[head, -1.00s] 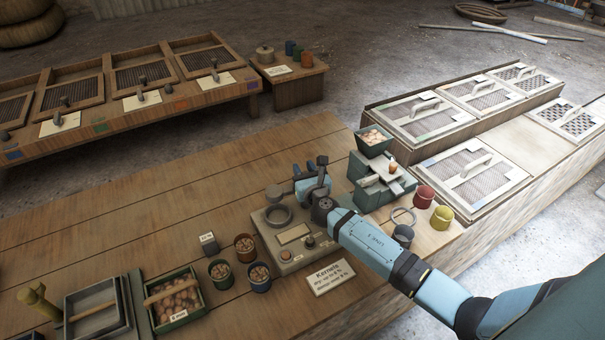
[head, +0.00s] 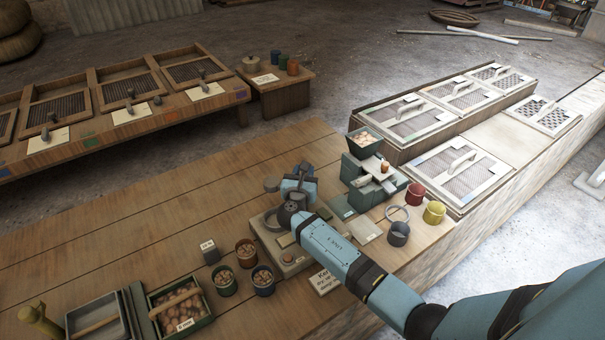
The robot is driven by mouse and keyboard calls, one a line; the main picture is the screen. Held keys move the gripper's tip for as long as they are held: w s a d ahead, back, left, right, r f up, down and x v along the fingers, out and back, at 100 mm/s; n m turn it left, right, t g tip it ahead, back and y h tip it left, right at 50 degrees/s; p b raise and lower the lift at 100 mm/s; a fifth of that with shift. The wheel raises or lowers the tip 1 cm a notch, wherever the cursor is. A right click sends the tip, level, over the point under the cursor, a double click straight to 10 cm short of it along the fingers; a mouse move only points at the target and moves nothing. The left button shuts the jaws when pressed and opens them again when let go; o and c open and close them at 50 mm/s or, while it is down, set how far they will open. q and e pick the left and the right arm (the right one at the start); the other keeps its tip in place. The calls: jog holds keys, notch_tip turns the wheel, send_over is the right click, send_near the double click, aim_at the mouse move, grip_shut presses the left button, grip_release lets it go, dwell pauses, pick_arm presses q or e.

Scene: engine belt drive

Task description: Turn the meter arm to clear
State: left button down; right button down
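The meter (head: 294,262) is a low pale box on the wooden bench, with a sign in front of it. My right arm comes in from the lower right and its wrist covers much of the meter's top. My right gripper (head: 299,188) is over the meter's back part. Its fingers are turned away and mostly hidden, so I cannot tell whether it is open or touches the meter arm. I cannot make out the meter arm clearly. My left gripper is not in view.
Small cups of kernels (head: 247,253) and a crate of kernels (head: 182,305) stand left of the meter. A green-grey device with a hopper (head: 365,140), a red cup (head: 415,194) and a yellow cup (head: 433,213) stand right. The bench (head: 130,240) behind is clear.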

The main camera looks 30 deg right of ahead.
jog(key=shift+s+d+m+g+h+b, duration=0.1)
jog(key=shift+s+m+g+h+b, duration=0.2)
jog(key=shift+m+g+h, duration=1.15)
jog(key=shift+s+d+m+g+h+b, duration=0.1)
jog(key=shift+m+g+h+b, duration=0.45)
jog(key=shift+m+g, duration=1.55)
jog(key=shift+s+d+m+g+h+b, duration=0.15)
jog(key=shift+m+g+h, duration=0.95)
jog(key=shift+g, duration=1.45)
jog(key=shift+s+g, duration=0.1)
jog(key=shift+g, duration=0.2)
jog(key=c, duration=0.8)
grip_release()
jog(key=a, duration=0.4)
jog(key=a+b, duration=0.1)
jog(key=a, duration=0.4)
jog(key=a+b, duration=0.1)
jog(key=a, duration=0.3)
jog(key=shift+s+a, duration=0.4)
jog(key=shift+s, duration=0.1)
